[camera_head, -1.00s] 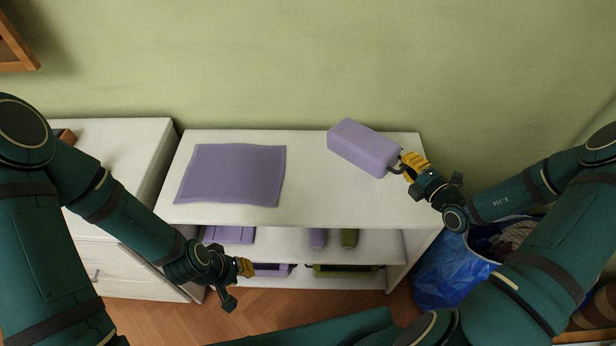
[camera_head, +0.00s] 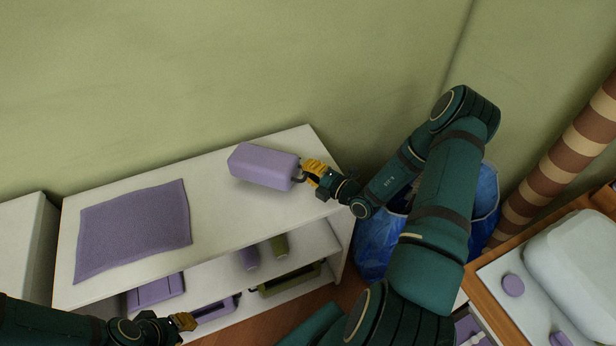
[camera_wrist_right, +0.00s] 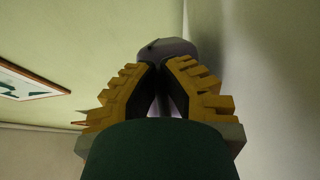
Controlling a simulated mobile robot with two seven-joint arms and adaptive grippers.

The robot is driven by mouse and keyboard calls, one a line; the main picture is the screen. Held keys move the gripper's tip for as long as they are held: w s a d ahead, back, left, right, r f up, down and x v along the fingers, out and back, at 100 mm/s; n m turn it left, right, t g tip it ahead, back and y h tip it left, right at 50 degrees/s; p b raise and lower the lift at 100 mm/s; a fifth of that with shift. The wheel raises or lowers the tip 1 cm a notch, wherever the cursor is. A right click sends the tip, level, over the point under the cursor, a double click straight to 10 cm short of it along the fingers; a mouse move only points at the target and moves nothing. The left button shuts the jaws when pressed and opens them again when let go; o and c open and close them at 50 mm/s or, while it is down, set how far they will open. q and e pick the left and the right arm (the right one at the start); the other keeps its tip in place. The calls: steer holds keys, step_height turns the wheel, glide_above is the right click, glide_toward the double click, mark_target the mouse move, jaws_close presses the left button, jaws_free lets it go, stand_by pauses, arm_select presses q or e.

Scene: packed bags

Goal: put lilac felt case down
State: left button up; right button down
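The lilac felt case (camera_head: 264,166) is a rounded box over the right part of the white shelf unit's top (camera_head: 215,215) in the head view. My right gripper (camera_head: 308,174) is at its right end, shut on a small dark loop there. I cannot tell whether the case touches the top. In the right wrist view the yellow fingers (camera_wrist_right: 163,85) are close together, with the greyish lilac case (camera_wrist_right: 168,48) beyond them. My left gripper (camera_head: 184,321) is low at the front of the shelves, apart from the case; its opening is too small to judge.
A lilac felt mat (camera_head: 133,228) lies flat on the top's left part. Lilac and green items sit on the lower shelves. A blue bag (camera_head: 375,245) stands right of the unit. The wall is close behind. The top between mat and case is clear.

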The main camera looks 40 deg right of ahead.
step_height(320, 180, down, 2)
steer(key=shift+f+b, duration=0.25)
steer(key=shift+b, duration=0.05)
steer(key=c, duration=1.1)
jaws_free()
steer(key=shift+c, duration=0.2)
steer(key=p+v, duration=0.2)
steer(key=v, duration=0.9)
steer(key=shift+s+d+r, duration=0.1)
steer(key=shift+s+r, duration=0.05)
steer(key=shift+s, duration=0.35)
